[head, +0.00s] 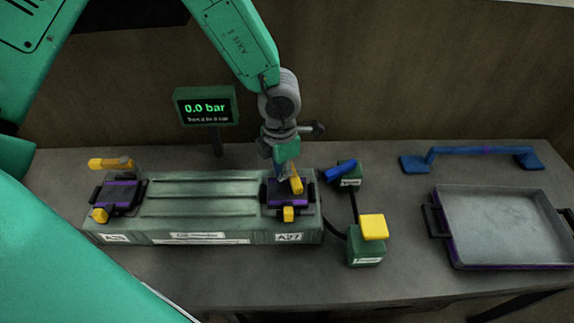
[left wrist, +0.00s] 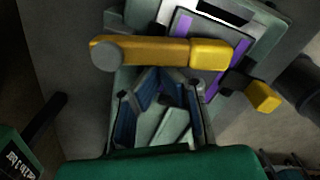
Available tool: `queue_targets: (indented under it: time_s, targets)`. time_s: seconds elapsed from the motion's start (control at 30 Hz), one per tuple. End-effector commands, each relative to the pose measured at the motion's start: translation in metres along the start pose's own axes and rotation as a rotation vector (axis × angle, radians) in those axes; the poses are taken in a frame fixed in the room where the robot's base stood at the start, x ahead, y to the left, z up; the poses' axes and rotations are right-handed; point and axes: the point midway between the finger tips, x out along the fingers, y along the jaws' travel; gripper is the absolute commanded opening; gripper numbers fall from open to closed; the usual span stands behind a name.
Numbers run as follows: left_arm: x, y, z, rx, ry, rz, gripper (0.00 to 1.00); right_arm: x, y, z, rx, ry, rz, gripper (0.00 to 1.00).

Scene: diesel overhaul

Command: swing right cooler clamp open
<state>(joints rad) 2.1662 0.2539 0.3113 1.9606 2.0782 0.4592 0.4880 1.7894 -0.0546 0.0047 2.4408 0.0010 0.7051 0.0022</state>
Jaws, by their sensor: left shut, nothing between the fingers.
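The cooler (head: 210,205) is a long grey-green ribbed box on the bench. In the left wrist view the lever (left wrist: 160,52) crosses just beyond the fingertips. My left gripper (head: 283,172) is shut and empty, pointing down close beside the lever; I cannot tell if they touch. Its blue-padded fingers show in the left wrist view (left wrist: 168,82). My right gripper is not in view.
The left clamp (head: 122,198) has its lever (head: 110,164) lying outward. A 0.0 bar display (head: 207,106) stands behind.

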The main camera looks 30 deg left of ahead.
Motion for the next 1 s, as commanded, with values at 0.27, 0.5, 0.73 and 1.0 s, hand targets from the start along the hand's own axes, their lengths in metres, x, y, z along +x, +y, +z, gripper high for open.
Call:
queue_targets:
  time_s: [0.27, 0.5, 0.73, 1.0]
  targets:
    - [0.000, -0.003, 0.002, 0.000, 0.000, 0.000, 0.00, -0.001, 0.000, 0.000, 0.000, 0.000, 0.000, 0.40]
    - [0.000, -0.005, 0.005, 0.000, 0.001, 0.000, 0.00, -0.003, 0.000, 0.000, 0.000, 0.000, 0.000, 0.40]
    - [0.000, -0.011, 0.014, 0.000, 0.001, 0.000, 0.00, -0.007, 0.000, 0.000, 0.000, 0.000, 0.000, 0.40]
    - [0.000, -0.011, 0.015, 0.000, 0.001, 0.000, 0.00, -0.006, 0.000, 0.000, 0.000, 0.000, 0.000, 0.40]
